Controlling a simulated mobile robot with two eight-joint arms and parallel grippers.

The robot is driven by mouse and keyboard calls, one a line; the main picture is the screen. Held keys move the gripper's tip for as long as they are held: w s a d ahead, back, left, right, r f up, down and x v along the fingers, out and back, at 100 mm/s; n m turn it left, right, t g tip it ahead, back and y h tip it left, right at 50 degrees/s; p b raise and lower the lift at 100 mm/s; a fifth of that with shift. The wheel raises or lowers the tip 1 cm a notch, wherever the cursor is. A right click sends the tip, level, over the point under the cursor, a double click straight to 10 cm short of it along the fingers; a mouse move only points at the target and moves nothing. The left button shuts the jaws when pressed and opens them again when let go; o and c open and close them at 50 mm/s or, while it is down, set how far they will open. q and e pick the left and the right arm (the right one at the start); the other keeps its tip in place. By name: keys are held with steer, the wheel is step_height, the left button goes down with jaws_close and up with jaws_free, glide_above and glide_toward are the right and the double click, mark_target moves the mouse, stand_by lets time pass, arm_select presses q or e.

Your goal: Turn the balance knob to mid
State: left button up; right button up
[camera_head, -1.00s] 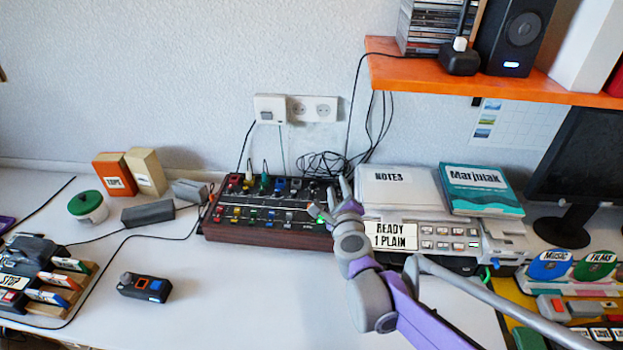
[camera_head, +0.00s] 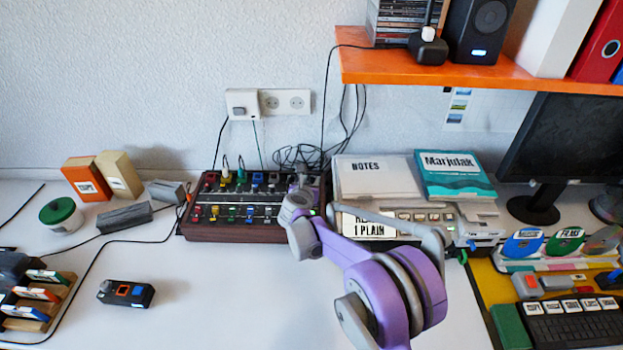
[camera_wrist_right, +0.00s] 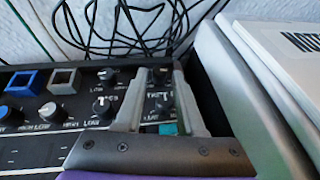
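The mixer (camera_head: 235,232) is a dark panel with wooden sides, coloured knobs and sliders, standing on the desk against the wall. My right gripper (camera_head: 303,178) is over its right end, where the arm hides part of the panel. In the right wrist view the right gripper (camera_wrist_right: 160,85) has its two grey fingers apart, with small black knobs between them. One is a knob (camera_wrist_right: 163,102) with a white mark, near the fingertips; another (camera_wrist_right: 160,76) lies just beyond it. I cannot read which is the balance knob, or tell whether a finger touches either. My left gripper is not in view.
A printer-like machine (camera_head: 400,215) with a notebook (camera_head: 375,178) on it stands close to the mixer's right side. Black cables (camera_wrist_right: 135,25) lie behind the mixer. An orange shelf (camera_head: 450,72) hangs above right.

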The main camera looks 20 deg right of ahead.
mark_target(313, 178)
steer(key=shift+x, duration=1.05)
jaws_close()
steer(key=shift+d+f+n+y+b, duration=0.15)
steer(key=shift+n+y+b, duration=0.15)
steer(key=shift+b, duration=0.2)
steer(key=n+t+y+b, duration=0.1)
steer(key=y+b, duration=0.1)
steer(key=b, duration=0.1)
steer(key=shift+f+n, duration=0.15)
steer(key=shift+n, duration=0.25)
steer(key=shift+n+y+b, duration=0.3)
steer(key=shift+b, duration=0.25)
steer(key=shift+r, duration=0.3)
